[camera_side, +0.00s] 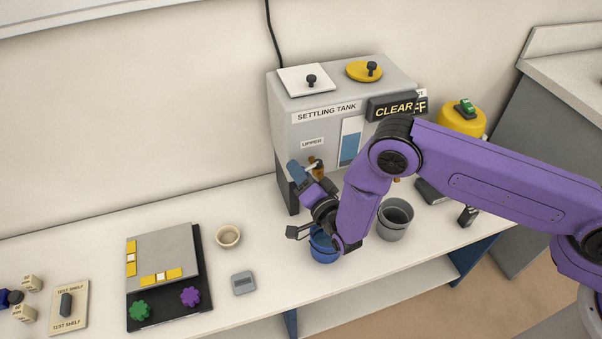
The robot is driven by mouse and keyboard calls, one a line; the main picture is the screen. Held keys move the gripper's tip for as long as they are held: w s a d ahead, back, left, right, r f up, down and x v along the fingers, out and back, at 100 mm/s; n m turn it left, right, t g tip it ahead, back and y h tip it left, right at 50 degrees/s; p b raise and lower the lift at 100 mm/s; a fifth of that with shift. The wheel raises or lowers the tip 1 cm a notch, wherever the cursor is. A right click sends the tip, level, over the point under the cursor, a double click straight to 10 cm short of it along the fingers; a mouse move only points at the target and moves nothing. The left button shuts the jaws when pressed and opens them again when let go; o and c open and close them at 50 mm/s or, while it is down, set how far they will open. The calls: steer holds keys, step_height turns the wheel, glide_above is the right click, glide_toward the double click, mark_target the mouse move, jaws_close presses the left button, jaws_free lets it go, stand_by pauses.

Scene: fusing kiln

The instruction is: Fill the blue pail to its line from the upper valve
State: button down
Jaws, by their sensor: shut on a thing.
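The settling tank (300,133) is a grey box standing at the back of the bench. Its upper valve (317,163), brown with a pale handle, is on the front under the UPPER label (312,142). My gripper (308,173) is at this valve and shut on its handle, with the grip partly hidden. The blue pail (323,250) stands on the bench below my wrist, which covers much of it. Its fill line and contents are hidden, and I cannot tell whether liquid is flowing.
A grey pail (396,222) stands right of the blue one. A yellow container (462,120) is at right. A beige bowl (228,236), grey block (243,283) and panel (165,255) lie left.

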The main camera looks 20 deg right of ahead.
steer(key=shift+w+a+r+m+h, duration=0.1)
steer(key=shift+w+m+h, duration=0.25)
steer(key=shift+m+h, duration=0.6)
steer(key=shift+w+a+f+m+h, duration=0.1)
steer(key=shift+w+m+h, duration=0.3)
steer(key=shift+h, duration=0.85)
steer(key=shift+w+a+r+m+h, duration=0.1)
steer(key=shift+w+m+h, duration=0.15)
steer(key=shift+m+h, duration=0.75)
steer(key=c, duration=0.9)
jaws_free()
steer(key=shift+d, duration=0.1)
steer(key=s+a, duration=0.1)
steer(key=s, duration=0.4)
steer(key=s+a, duration=0.1)
steer(key=s, duration=0.5)
steer(key=s+a, duration=0.1)
steer(key=s, duration=0.5)
steer(key=shift+a, duration=0.35)
